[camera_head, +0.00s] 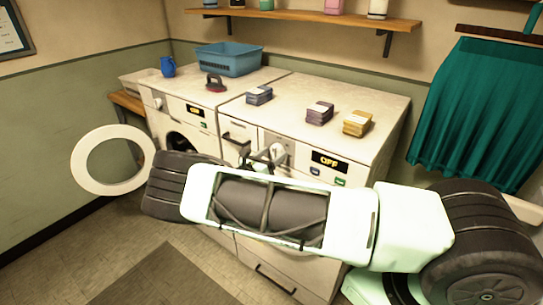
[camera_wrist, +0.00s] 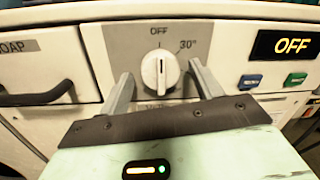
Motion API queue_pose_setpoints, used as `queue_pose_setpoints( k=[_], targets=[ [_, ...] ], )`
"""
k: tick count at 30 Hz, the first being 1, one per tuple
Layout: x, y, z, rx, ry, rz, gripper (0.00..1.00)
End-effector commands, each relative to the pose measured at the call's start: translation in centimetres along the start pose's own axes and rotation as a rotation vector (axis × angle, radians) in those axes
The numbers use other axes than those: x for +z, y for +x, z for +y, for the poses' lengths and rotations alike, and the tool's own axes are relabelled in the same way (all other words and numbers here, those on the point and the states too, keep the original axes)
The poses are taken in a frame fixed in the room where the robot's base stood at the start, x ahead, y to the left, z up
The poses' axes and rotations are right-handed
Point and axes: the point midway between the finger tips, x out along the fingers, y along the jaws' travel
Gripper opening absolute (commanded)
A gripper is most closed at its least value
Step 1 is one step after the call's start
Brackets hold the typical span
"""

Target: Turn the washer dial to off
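The white washer dial (camera_wrist: 161,72) sits on the panel of the right-hand machine, with its mark line pointing up toward the OFF label (camera_wrist: 158,30). A 30° label is to the dial's upper right. The lit display (camera_wrist: 291,45) reads OFF, and it also reads OFF in the head view (camera_head: 328,161). My gripper (camera_wrist: 160,84) is open, with one finger on each side of the dial and a visible gap at both sides. In the head view my arm hides the lower front of this washer (camera_head: 372,103), and part of the dial (camera_head: 277,153) shows beyond it.
A second machine (camera_head: 160,97) at left has its round door (camera_head: 113,160) swung open. A blue basket (camera_head: 229,60) and several small boxes stand on the tops. A soap drawer handle (camera_wrist: 38,97) is left of the dial; blue (camera_wrist: 250,82) and green (camera_wrist: 295,79) buttons are right.

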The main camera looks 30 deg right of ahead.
Motion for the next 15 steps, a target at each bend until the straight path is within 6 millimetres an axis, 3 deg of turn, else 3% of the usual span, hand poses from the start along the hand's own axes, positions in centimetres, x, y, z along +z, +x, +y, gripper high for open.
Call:
queue_pose_setpoints(
  k=[8, 15],
  targets=[
    [-0.1, -0.9, 0.1, 0.002, 0.002, 0.000, 0.65],
    [-0.3, -5.7, 0.2, 0.004, 0.004, 0.001, 0.65]
  ],
)
